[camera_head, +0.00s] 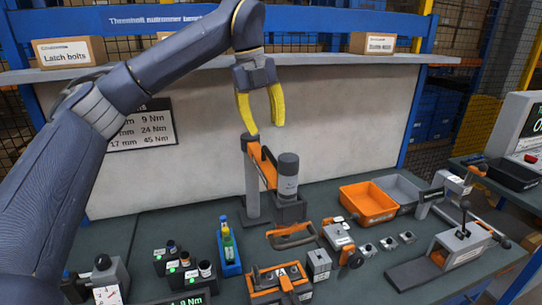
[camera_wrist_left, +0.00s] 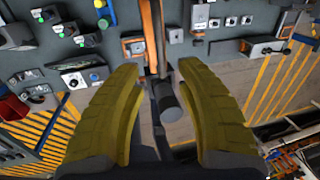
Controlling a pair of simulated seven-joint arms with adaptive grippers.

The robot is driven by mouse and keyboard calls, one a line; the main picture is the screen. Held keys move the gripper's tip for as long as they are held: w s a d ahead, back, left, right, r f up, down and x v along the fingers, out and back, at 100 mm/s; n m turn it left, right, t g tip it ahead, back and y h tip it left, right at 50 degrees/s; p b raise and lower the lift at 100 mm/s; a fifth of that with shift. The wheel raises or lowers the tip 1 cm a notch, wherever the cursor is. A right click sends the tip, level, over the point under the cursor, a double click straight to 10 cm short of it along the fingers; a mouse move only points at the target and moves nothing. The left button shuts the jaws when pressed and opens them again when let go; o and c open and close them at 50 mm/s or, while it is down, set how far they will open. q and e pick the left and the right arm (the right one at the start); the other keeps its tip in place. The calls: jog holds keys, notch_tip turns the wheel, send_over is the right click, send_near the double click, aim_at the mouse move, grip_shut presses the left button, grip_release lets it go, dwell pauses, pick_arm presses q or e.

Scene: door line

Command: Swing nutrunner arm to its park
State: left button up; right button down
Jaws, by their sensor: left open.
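The nutrunner arm is an orange link (camera_head: 262,163) on an upright grey post (camera_head: 251,187). A dark grey cylindrical tool (camera_head: 288,172) stands at its end, above a dark block (camera_head: 290,209). My left gripper (camera_head: 262,118), with yellow fingers, is open and empty above the orange link. In the left wrist view, the open fingers (camera_wrist_left: 160,66) stand on either side of the orange link (camera_wrist_left: 151,35), with a grey cylinder (camera_wrist_left: 170,108) between them lower in the picture. I cannot tell whether the fingers touch anything. I cannot make out which part is the park.
An orange bin (camera_head: 367,203) and a grey bin (camera_head: 402,190) stand to the right. An orange-handled tool (camera_head: 291,235), small fixtures and a blue holder (camera_head: 229,250) crowd the front. A shelf (camera_head: 320,60) crosses behind, over a pale back panel (camera_head: 345,120).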

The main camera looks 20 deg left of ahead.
aim_at(271, 157)
pick_arm(q)
jog(key=f, duration=0.3)
jog(key=d+f, duration=0.1)
jog(key=f, duration=0.2)
jog(key=w+f, duration=0.1)
jog(key=f, duration=0.2)
jog(key=shift+d+f, duration=0.15)
jog(key=shift+d, duration=0.1)
jog(key=shift+c, duration=0.3)
grip_shut()
